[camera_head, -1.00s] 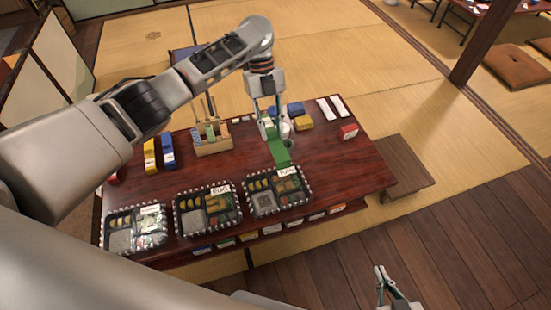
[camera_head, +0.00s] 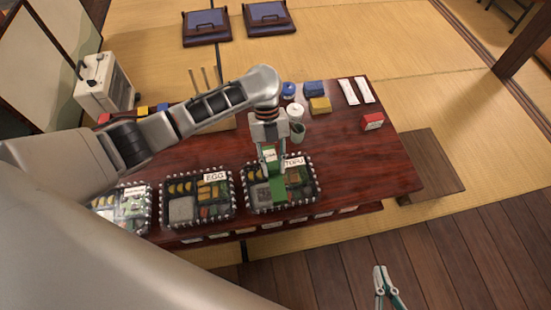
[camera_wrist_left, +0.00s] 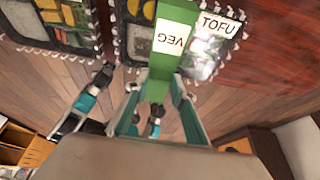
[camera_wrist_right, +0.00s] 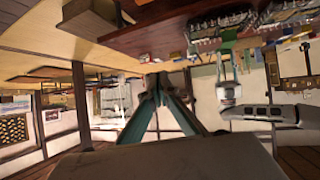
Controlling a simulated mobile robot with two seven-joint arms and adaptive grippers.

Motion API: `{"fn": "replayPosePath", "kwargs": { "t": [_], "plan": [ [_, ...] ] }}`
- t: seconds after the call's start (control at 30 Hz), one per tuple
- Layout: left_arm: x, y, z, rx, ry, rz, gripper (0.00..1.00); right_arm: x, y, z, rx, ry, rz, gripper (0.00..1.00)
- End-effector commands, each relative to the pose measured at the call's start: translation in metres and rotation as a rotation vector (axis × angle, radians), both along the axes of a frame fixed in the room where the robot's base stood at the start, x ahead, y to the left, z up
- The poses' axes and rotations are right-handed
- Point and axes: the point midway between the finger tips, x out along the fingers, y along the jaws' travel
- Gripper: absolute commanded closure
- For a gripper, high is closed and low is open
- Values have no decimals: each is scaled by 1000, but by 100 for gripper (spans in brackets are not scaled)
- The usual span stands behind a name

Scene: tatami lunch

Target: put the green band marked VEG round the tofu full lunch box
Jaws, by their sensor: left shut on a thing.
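The green VEG band (camera_head: 277,188) stands over the middle of the tofu lunch box (camera_head: 249,207), its lower part across the food. My left gripper (camera_head: 272,168) is shut on the band, just above the box. In the left wrist view the band (camera_wrist_left: 160,62) runs between the fingers, its white VEG label upside down, beside the box's TOFU label (camera_wrist_left: 218,26). Whether the band passes under the box is hidden. My right gripper (camera_head: 381,269) is shut and empty, in front of the table; its fingers meet in its own wrist view (camera_wrist_right: 158,84).
The egg box (camera_head: 231,212) stands just left of the tofu box, with another lunch box (camera_head: 140,228) further left. A cup (camera_head: 297,131), blue and yellow bands, white strips and a red band (camera_head: 372,121) lie behind. The table (camera_head: 375,170) is clear on the right.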

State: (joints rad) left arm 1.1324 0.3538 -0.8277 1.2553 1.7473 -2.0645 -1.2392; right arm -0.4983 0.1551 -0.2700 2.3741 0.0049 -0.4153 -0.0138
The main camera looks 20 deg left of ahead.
Motion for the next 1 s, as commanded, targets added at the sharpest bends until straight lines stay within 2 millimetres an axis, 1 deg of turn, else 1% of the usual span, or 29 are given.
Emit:
{"fn": "replayPosePath", "kwargs": {
  "t": [0.03, 0.17, 0.23, 0.43, 0.63, 1.0],
  "plan": [
    [-4, 0, -14, 0, 12, 0, 84, -3, 3, -5, 11, 10, 0, 100],
    [-4, 0, -26, 0, 12, -1, 84, -3, 9, -5, 39, 8, -4, 100],
    [-4, 0, -29, 1, 10, 0, 84, 1, 12, 3, 57, -8, -8, 100],
    [-2, 0, -41, 1, 5, 1, 84, 10, 19, 14, 91, -31, -18, 100],
    [-1, 0, -47, 1, 3, 0, 84, 12, 20, 17, 100, -38, -22, 100],
    [0, 0, -47, 0, 1, 0, 84, 12, 20, 18, 100, -40, -18, 100]
  ]
}}
